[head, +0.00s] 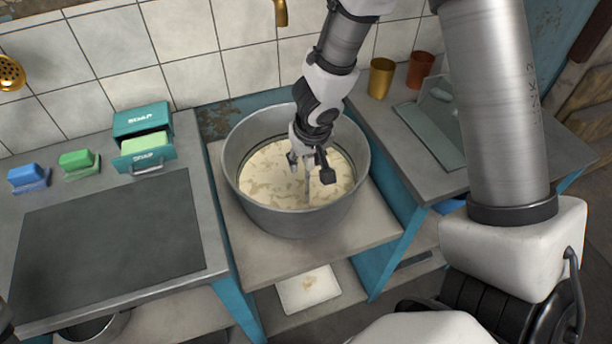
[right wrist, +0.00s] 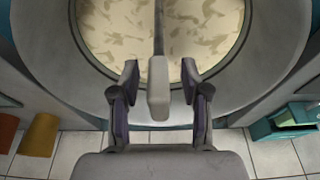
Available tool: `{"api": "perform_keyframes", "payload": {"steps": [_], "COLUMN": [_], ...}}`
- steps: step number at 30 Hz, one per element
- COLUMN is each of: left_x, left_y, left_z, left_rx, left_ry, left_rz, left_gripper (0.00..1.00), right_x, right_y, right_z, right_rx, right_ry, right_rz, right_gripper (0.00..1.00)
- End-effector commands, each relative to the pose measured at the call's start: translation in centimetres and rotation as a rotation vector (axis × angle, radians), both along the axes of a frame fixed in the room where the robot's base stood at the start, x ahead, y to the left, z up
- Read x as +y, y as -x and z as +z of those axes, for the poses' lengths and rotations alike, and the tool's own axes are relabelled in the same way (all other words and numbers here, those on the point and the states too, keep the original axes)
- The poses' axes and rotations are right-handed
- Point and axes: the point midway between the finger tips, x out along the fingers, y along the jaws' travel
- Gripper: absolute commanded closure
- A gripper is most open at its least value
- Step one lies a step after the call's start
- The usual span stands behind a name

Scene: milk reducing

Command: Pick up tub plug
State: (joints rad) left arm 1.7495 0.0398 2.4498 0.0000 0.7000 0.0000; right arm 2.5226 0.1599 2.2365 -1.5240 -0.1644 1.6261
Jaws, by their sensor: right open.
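The round metal tub (head: 290,222) holds a pale, milky liquid with tan patches. My right gripper (head: 309,165) reaches down into the tub from above and is open. In the right wrist view, a thin dark rod with a light grey block-shaped end, which looks like the tub plug's handle (right wrist: 158,90), stands between the spread fingers (right wrist: 160,76). A gap shows on each side of it. The rod's lower end is hidden in the liquid. My left gripper is not in view.
Gold and copper cups (head: 382,78) stand on the right counter, by a glass plate (head: 432,135). The tub wall surrounds my gripper. A brass tap (head: 281,12) is above.

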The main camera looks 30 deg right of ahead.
Motion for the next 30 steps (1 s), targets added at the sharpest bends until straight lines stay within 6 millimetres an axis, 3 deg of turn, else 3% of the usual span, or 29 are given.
{"api": "perform_keyframes", "payload": {"steps": [4,5,8,9,20,23,30], "left_x": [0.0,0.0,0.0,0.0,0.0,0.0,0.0], "left_y": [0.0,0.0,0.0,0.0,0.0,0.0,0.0], "left_z": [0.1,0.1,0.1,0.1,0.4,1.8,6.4], "left_rx": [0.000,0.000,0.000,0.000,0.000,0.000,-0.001], "left_ry": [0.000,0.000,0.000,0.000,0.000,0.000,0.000], "left_rz": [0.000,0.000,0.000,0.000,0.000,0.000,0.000], "left_gripper": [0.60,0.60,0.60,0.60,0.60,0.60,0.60], "right_x": [0.0,0.0,0.0,0.0,0.0,0.0,0.0], "right_y": [0.0,0.0,0.0,0.0,0.0,0.0,0.0], "right_z": [0.1,0.1,0.1,0.1,0.5,2.1,8.3], "right_rx": [0.000,0.000,0.000,0.000,0.001,0.000,-0.002], "right_ry": [-0.001,-0.001,-0.001,-0.001,-0.001,-0.001,-0.002], "right_rz": [0.000,0.000,0.000,0.000,0.000,-0.001,-0.001], "right_gripper": [0.54,0.61,0.97,1.00,1.00,1.00,1.00]}}
